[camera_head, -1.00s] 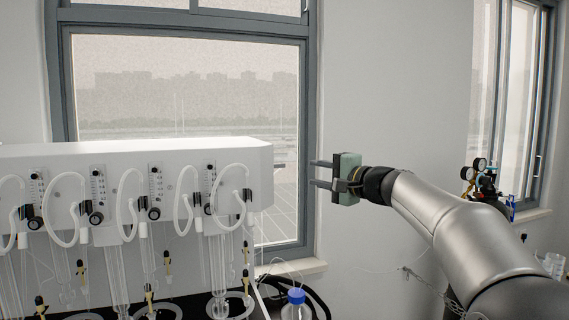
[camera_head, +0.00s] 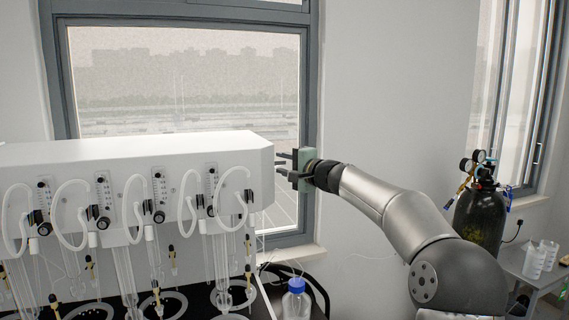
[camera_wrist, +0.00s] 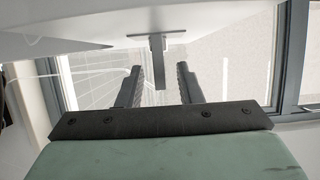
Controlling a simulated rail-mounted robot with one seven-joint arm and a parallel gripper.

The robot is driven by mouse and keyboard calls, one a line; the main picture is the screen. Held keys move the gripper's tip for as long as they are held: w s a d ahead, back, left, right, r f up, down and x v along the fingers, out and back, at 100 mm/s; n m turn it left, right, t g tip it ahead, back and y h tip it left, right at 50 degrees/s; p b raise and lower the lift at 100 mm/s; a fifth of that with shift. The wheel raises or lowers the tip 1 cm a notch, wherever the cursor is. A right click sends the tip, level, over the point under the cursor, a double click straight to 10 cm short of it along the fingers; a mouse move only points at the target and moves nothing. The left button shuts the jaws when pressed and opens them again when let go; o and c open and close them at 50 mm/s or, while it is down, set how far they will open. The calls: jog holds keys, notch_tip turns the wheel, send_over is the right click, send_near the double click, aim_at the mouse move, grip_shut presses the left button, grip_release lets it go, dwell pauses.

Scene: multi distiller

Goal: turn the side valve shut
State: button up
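The side valve (camera_wrist: 157,62) is a grey flat lever on a small plate, fixed to the side of the white distiller housing (camera_head: 140,165). In the wrist view it lies between the fingertips of my gripper (camera_wrist: 159,74), with gaps on both sides. My gripper is open, its dark fingers spread around the lever. In the head view my gripper (camera_head: 281,162) is at the right end of the housing, its fingers pointing left at that end face. The valve cannot be made out in the head view.
Several flow meters with black knobs (camera_head: 104,223) and white looped tubes line the housing front, with glassware below. A blue-capped bottle (camera_head: 297,302) stands below my gripper. A dark gas cylinder (camera_head: 481,217) stands at the right. The wall between is clear.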

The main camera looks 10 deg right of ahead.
grip_shut()
jog(key=f+m+t+b, duration=0.1)
jog(key=m+b, duration=0.1)
jog(key=b, duration=0.2)
jog(key=m+t+b, duration=0.1)
jog(key=m+b, duration=0.2)
jog(key=b, duration=0.2)
jog(key=f+m+t+b, duration=0.1)
jog(key=m+b, duration=0.1)
jog(key=b, duration=0.2)
jog(key=shift+a+f+m+b, duration=0.3)
jog(key=shift+a+f+b, duration=0.05)
jog(key=shift+a, duration=0.05)
jog(key=shift+r, duration=0.1)
grip_release()
jog(key=shift+s, duration=0.1)
